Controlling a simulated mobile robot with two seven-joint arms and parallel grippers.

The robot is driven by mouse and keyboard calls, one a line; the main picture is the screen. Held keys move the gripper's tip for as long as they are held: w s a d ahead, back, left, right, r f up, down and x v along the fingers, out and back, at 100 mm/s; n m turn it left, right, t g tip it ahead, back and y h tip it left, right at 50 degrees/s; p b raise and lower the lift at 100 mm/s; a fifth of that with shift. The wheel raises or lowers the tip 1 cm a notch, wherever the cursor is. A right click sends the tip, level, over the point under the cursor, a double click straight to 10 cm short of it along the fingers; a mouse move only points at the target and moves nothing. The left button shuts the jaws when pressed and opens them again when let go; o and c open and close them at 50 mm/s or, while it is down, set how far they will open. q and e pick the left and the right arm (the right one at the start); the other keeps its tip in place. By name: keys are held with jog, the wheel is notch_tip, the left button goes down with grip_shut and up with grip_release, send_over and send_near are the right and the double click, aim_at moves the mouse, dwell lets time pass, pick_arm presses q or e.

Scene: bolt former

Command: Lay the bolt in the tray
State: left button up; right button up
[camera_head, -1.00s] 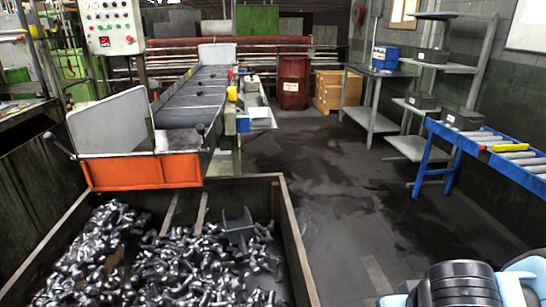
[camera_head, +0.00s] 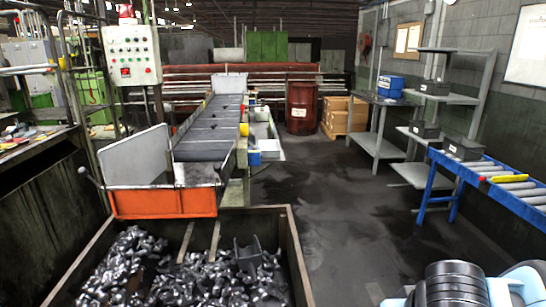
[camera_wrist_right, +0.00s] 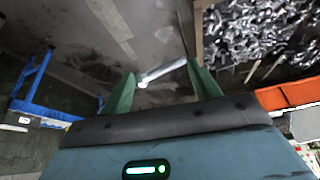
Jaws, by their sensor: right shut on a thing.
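A silver bolt (camera_wrist_right: 163,72) lies across between the green fingers of my right gripper (camera_wrist_right: 163,82) in the right wrist view. The gripper is shut on it and holds it above the dark floor. In the head view only part of my right arm shows at the bottom right; the bolt is not visible there. Which container is the task's tray is not clear. A small grey bin (camera_head: 464,148) stands at the far end of the blue roller table (camera_head: 503,176). Another grey bin (camera_head: 424,129) is on the shelf behind. My left gripper is not in view.
A large crate (camera_head: 291,237) of loose bolts stands at front left, below the conveyor's orange end (camera_head: 164,204). A grey metal shelf (camera_head: 416,172) and blue box (camera_head: 390,87) are at right. The floor (camera_head: 345,215) between the crate and roller table is clear.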

jog(key=s+f, duration=0.3)
jog(key=f, duration=0.5)
jog(key=s+f, duration=0.4)
jog(key=f, duration=0.4)
jog(key=shift+s+d, duration=0.2)
jog(key=shift+d, duration=0.1)
